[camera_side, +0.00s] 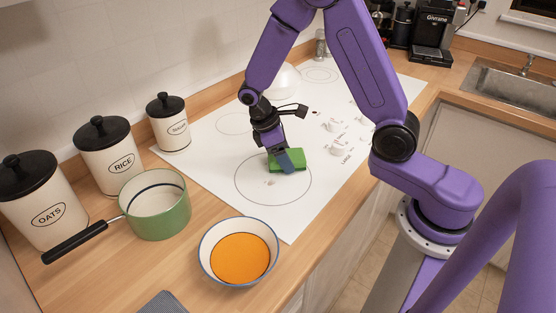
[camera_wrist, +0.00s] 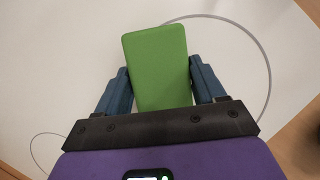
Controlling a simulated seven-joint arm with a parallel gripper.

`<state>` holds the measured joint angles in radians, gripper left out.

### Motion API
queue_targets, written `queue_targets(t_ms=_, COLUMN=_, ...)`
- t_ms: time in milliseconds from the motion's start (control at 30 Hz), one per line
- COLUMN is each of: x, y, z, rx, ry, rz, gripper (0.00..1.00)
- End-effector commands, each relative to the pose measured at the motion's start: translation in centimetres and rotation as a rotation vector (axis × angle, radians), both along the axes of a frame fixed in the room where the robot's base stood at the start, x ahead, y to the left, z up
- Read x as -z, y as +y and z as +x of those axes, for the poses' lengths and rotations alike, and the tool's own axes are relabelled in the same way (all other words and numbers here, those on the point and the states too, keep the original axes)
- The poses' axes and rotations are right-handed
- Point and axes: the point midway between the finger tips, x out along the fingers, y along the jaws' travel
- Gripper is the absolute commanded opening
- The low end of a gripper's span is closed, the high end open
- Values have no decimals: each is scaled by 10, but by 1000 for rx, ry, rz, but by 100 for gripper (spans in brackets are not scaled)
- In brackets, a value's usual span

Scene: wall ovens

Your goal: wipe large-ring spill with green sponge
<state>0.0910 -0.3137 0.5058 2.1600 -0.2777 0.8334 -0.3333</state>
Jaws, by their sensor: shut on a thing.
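A green sponge (camera_side: 289,160) is held between the blue fingers of my gripper (camera_side: 284,158), low over the white cooktop (camera_side: 215,172). The sponge (camera_wrist: 156,62) fills the space between the fingers of my gripper (camera_wrist: 160,88) in the wrist view. It is at the upper part of the large ring (camera_side: 237,194), a thin dark circle drawn on the cooktop. I cannot tell whether the sponge touches the surface. A small pinkish-brown spill (camera_side: 270,184) lies inside this ring, just below and left of the sponge. The ring's line (camera_wrist: 268,75) also shows in the wrist view, where no spill is visible.
A bowl of orange liquid (camera_side: 240,258) and a green pot (camera_side: 158,207) stand on the wooden counter at front left. Canisters labelled oats, rice and sugar line the wall. Knobs (camera_side: 337,144) sit on the cooktop's right side. A white rounded dish (camera_side: 284,80) stands behind my gripper.

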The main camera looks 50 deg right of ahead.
Motion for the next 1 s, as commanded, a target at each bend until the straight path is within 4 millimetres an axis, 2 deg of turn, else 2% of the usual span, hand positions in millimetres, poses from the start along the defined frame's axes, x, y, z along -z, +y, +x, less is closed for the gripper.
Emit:
queue_targets(t_ms=33, x=3, y=-2, z=0, rx=-1, ry=3, rz=-1, gripper=45)
queue_targets(t_ms=900, x=0, y=81, z=0, rx=-4, ry=-1, rz=2, gripper=45)
queue_targets(t_ms=1000, x=5, y=90, z=0, rx=-5, ry=2, rz=1, gripper=45)
